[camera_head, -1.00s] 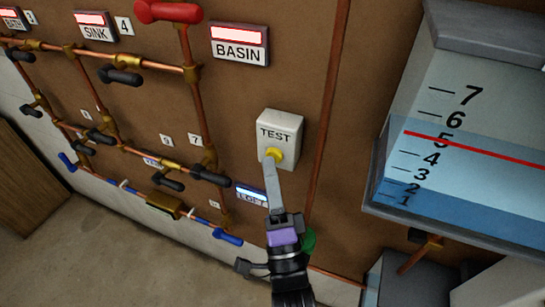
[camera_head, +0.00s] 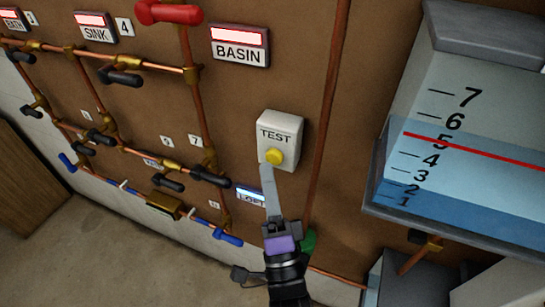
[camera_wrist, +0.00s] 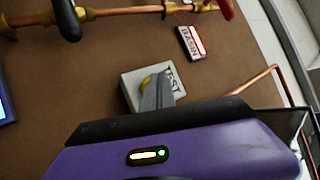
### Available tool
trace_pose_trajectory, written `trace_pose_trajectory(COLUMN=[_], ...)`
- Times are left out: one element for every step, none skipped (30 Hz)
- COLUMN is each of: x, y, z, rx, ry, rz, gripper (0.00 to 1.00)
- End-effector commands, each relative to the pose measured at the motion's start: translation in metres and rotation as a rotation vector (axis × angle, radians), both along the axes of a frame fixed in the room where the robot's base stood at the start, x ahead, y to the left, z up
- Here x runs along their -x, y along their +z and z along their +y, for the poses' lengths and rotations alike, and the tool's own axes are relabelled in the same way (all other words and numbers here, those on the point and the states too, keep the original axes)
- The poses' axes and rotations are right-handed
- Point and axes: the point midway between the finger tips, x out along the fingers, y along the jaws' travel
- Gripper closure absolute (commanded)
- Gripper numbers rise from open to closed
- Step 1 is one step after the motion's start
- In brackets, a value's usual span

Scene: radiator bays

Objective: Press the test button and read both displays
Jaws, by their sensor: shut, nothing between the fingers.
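The white TEST box (camera_head: 280,138) is mounted on the brown board and has a round yellow button (camera_head: 276,156). My gripper (camera_head: 267,172) is shut, its fingertips just below and left of the button; I cannot tell whether they touch it. In the wrist view the fingertips (camera_wrist: 158,88) overlap the box, and part of the yellow button (camera_wrist: 146,83) shows beside them. The BASIN display (camera_head: 239,45) has a lit red-and-white window above its label. A small blue-lit display (camera_head: 250,196) sits lower left of the box, partly behind my gripper; its label is hard to read.
SINK (camera_head: 95,27) and BATH (camera_head: 14,20) displays are also lit red. Copper pipes with black valve handles and a red handle (camera_head: 168,13) fill the left. A water tank (camera_head: 470,140) juts out at right, level near its red line.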

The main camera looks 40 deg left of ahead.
Motion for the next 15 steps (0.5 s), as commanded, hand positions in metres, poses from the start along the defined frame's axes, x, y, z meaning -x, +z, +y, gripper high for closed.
trace_pose_trajectory(x=[0.001,0.001,0.002,0.002,0.002,0.002,0.002,0.002,0.002,0.002,0.003,0.006,0.008,0.011,0.014], y=[0.0,0.0,0.0,0.0,0.0,0.0,0.0,0.0,0.0,0.0,0.0,-0.001,-0.001,-0.001,0.0], z=[0.0,0.0,0.0,0.0,0.0,0.0,0.0,0.0,0.0,0.0,0.0,-0.001,-0.001,-0.002,-0.003], rx=[-0.001,-0.001,-0.001,-0.001,-0.001,0.0,0.0,0.0,0.0,0.0,0.001,0.001,0.001,0.002,0.001], ry=[0.001,0.001,0.001,0.001,0.001,0.001,0.001,0.001,0.001,0.001,0.001,0.001,0.002,0.002,0.002], rz=[0.001,0.001,0.001,0.001,0.001,0.0,0.0,0.0,0.0,0.0,0.001,0.001,0.001,0.0,0.001], gripper=[1.0,1.0,1.0,1.0,1.0,1.0,1.0,1.0,1.0,1.0,1.0,1.0,1.0,1.0,1.0])
